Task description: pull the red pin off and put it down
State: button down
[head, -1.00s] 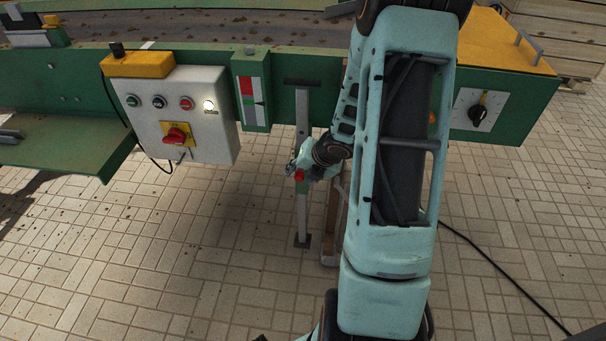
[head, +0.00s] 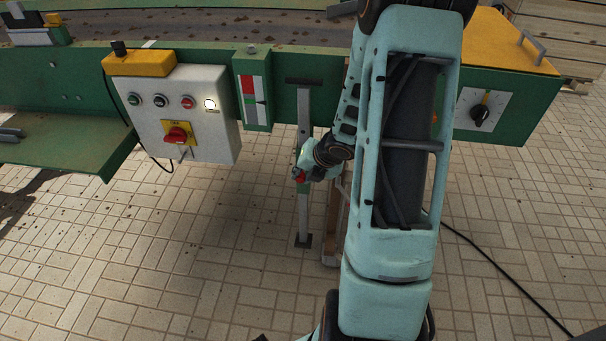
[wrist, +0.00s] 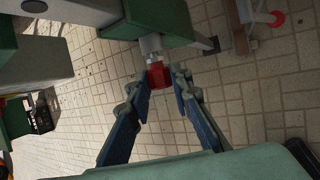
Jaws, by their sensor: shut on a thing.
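The red pin (wrist: 158,76) sits between the fingertips of my gripper (wrist: 160,84) in the wrist view, and the fingers are shut on it. Behind its red head is a pale metal collar (wrist: 150,45) on a green sleeve (wrist: 165,18); the head appears to touch the collar. In the head view the red pin (head: 298,175) shows as a small red spot in front of the grey support leg (head: 303,215). My gripper (head: 301,170) is beside that leg, partly hidden by my own wrist.
A white control box (head: 205,125) with a red switch (head: 177,135) hangs left of the leg. A dial panel (head: 480,109) is on the right. A black cable (head: 490,265) crosses the tiled floor. Another red knob (wrist: 276,18) shows at upper right in the wrist view.

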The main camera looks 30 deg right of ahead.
jog(key=shift+s+a+b, duration=0.8)
jog(key=shift+s, duration=0.35)
jog(key=shift+s+a+b, duration=0.75)
jog(key=shift+s, duration=0.35)
jog(key=shift+s+a, duration=0.1)
jog(key=shift+s, duration=0.05)
jog(key=shift+s+a+b, duration=0.6)
jog(key=shift+s+a, duration=0.15)
jog(key=shift+s, duration=0.35)
jog(key=shift+s+a, duration=0.1)
